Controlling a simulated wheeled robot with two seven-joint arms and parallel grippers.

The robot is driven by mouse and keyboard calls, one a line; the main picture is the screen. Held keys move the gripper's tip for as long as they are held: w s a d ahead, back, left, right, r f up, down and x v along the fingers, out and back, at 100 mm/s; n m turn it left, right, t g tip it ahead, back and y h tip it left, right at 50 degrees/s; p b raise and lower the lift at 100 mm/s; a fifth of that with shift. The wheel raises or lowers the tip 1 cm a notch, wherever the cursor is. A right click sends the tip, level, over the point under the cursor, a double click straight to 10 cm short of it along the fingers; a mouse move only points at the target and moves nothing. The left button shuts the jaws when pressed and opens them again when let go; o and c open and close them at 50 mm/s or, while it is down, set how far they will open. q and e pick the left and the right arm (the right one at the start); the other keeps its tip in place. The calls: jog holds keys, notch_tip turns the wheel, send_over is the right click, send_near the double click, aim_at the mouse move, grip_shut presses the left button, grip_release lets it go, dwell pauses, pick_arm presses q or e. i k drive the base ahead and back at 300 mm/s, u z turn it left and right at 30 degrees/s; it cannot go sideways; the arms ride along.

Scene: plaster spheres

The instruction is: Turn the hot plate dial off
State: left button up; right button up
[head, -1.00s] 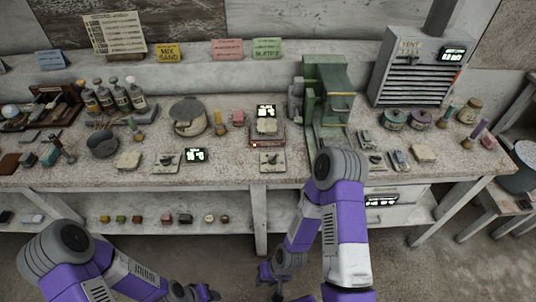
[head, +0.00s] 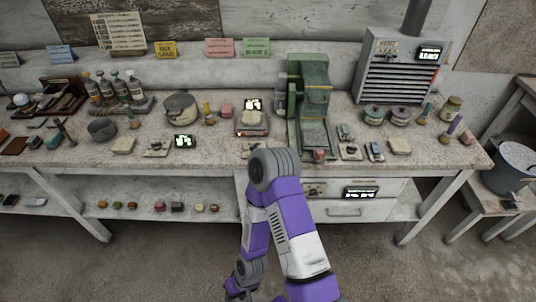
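A squat device (head: 251,130) with a lit display and a pale block on top stands mid-bench; it looks like the hot plate, but I cannot be sure. A small panel with a knob (head: 250,149) lies just in front of it, its lower part close to my raised right elbow. The knob's setting is too small to read. My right arm comes up from the bottom and folds back down. Its gripper (head: 240,291) is at the bottom edge, partly cut off, well below the bench top; its opening is unclear. My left gripper is out of view.
A similar knob panel (head: 157,148) lies left, beside a lit display (head: 184,141). A green machine (head: 309,100) stands right of the device, and a grey vented cabinet (head: 402,68) farther right. Drawers with a display (head: 360,192) hang under the bench. Small items crowd the top.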

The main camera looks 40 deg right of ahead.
aim_at(253, 146)
jog(key=u, duration=0.6)
jog(key=k, duration=0.15)
jog(key=z, duration=1.35)
